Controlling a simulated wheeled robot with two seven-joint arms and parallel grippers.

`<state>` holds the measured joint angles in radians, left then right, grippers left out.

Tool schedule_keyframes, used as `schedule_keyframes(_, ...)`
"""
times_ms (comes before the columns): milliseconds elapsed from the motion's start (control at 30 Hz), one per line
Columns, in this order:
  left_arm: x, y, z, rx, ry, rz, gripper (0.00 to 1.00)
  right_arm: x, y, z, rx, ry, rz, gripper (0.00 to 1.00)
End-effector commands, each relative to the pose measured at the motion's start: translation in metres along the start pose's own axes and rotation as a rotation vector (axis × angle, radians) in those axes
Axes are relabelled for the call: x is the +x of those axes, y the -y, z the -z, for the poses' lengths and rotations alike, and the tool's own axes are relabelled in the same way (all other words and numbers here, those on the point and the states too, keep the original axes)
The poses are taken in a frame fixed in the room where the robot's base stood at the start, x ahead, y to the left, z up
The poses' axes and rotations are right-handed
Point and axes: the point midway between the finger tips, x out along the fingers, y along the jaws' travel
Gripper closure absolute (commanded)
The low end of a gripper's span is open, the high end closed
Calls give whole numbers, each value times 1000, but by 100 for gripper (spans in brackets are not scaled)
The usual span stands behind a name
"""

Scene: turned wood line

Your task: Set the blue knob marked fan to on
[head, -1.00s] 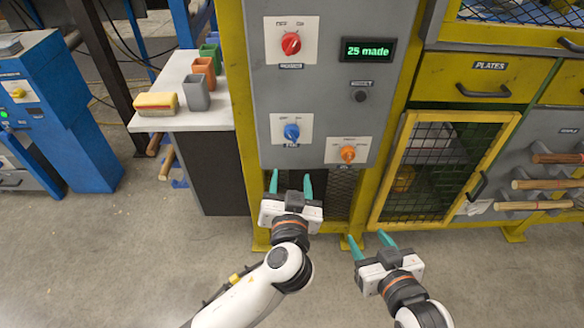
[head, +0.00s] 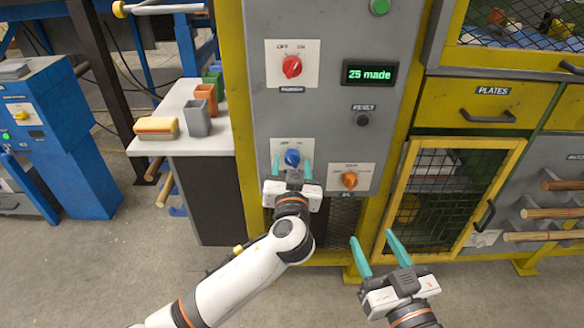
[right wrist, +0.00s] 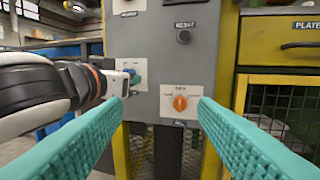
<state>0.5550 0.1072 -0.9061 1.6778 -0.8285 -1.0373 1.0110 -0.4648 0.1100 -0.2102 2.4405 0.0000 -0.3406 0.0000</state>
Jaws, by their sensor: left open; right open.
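The blue knob (head: 292,157) sits on a white plate (head: 305,147) low on the grey control panel. Its label is too small to read and partly hidden. My left gripper (head: 291,168) is open, with its teal fingers just below and to either side of the blue knob; I cannot tell if they touch it. In the right wrist view the blue knob (right wrist: 136,78) is partly behind my left gripper. My right gripper (head: 375,254) is open and empty, lower right of the panel, in front of the yellow frame.
An orange knob (head: 350,180) is close by on the right. A red knob (head: 291,66), a green display (head: 369,72) reading "25 made", and a dark reset button (head: 362,120) are above. A white side table (head: 180,142) with cups and a sponge stands left.

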Motion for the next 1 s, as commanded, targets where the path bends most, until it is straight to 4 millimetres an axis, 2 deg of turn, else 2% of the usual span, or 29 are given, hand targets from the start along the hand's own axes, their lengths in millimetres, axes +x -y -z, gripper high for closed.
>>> schedule_keyframes(333, 4, 0, 0, 0, 0, 1, 46, 0, 0, -3, 1, 16, -1, 46)
schedule_keyframes(600, 4, 0, 0, 0, 0, 0, 91, 0, 0, -3, 1, 16, -1, 46)
schedule_keyframes(867, 4, 0, 0, 24, -1, 1, 91, 0, 0, -1, 1, -5, 0, 46)
schedule_keyframes(1000, 4, 0, -1, 78, -1, 0, 91, -3, 3, 15, -2, -106, 7, 46)
